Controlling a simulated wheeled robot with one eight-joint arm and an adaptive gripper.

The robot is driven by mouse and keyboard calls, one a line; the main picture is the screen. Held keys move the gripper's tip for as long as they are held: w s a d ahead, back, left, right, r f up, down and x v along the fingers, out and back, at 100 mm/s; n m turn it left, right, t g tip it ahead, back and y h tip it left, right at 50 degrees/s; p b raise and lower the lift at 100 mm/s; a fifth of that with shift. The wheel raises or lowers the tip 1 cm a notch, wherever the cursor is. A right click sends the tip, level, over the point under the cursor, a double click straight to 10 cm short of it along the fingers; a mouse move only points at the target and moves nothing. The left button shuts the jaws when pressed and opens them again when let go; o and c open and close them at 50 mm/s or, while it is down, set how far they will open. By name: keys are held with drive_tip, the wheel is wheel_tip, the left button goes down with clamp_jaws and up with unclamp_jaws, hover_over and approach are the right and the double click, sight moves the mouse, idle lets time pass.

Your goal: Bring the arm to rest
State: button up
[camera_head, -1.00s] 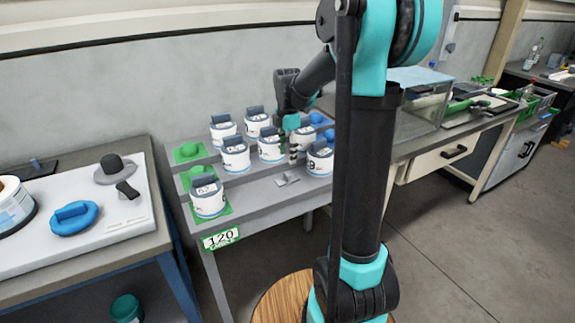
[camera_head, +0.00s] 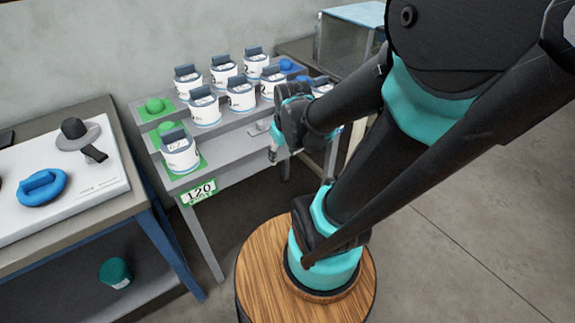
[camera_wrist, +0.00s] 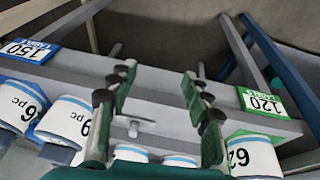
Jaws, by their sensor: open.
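My arm (camera_head: 345,105) is bent over its round wooden-topped base (camera_head: 262,270) in the head view. My gripper (camera_head: 273,154) hangs in front of the tiered grey rack (camera_head: 225,165), right of the 120 label. In the wrist view my gripper (camera_wrist: 160,78) has its two fingers apart, with nothing held between them. A small grey piece (camera_wrist: 134,127) lies on the rack's ledge, seen between the fingers and apart from them. It also shows in the head view (camera_head: 257,128), just left of the gripper.
A left table (camera_head: 60,215) holds a blue object (camera_head: 42,187). Right floor is clear.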

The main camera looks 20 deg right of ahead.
drive_tip(key=s+f+m, duration=0.2)
drive_tip(key=s+m, duration=0.1)
drive_tip(key=shift+s+d+f+t, duration=0.15)
drive_tip(key=shift+s+t, duration=0.1)
drive_tip(key=shift+t, duration=0.05)
idle(1.0)
